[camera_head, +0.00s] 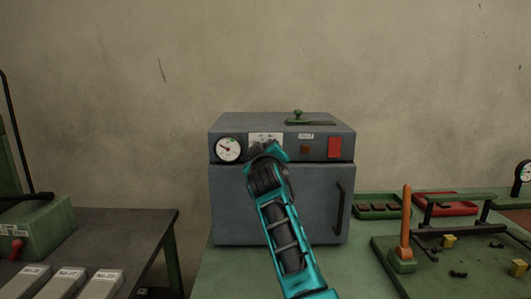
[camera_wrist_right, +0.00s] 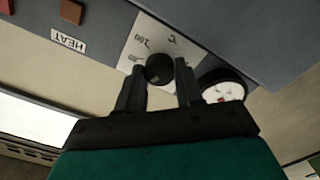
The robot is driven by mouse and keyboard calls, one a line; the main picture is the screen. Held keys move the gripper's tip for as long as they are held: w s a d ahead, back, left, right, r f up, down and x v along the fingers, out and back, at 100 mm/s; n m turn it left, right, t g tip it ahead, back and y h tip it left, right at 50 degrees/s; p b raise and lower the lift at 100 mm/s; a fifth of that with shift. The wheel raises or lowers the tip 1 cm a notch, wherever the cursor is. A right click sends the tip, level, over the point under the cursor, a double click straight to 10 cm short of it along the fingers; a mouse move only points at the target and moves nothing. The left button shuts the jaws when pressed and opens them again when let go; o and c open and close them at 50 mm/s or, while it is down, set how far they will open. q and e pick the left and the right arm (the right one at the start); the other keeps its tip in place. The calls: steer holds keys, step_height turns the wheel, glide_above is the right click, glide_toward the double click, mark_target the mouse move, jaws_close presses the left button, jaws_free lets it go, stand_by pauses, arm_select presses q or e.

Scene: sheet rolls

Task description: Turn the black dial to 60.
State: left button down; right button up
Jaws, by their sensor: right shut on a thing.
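The black dial (camera_wrist_right: 159,68) sits on a white scale plate (camera_wrist_right: 170,42) on the front of a grey oven-like box (camera_head: 230,205). My right gripper (camera_wrist_right: 161,66) is shut on the dial, one finger on each side of it. In the head view the teal right arm reaches up to the panel and hides the dial; only the top of the scale plate (camera_head: 265,136) shows. The scale's printed numbers appear tilted and partly cut off in the wrist view, and I cannot make out the dial's setting. My left gripper is not in view.
A round white gauge (camera_head: 228,149) is left of the dial. A brown button (camera_head: 305,149), a HEAT label (camera_head: 306,136) and a red switch (camera_head: 335,147) are to its right. The box door has a black handle (camera_head: 340,208). An orange post (camera_head: 406,225) stands on the right.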

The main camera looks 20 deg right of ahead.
steer(key=o, duration=1)
steer(key=shift+o, duration=0.2)
steer(key=v, duration=1.3)
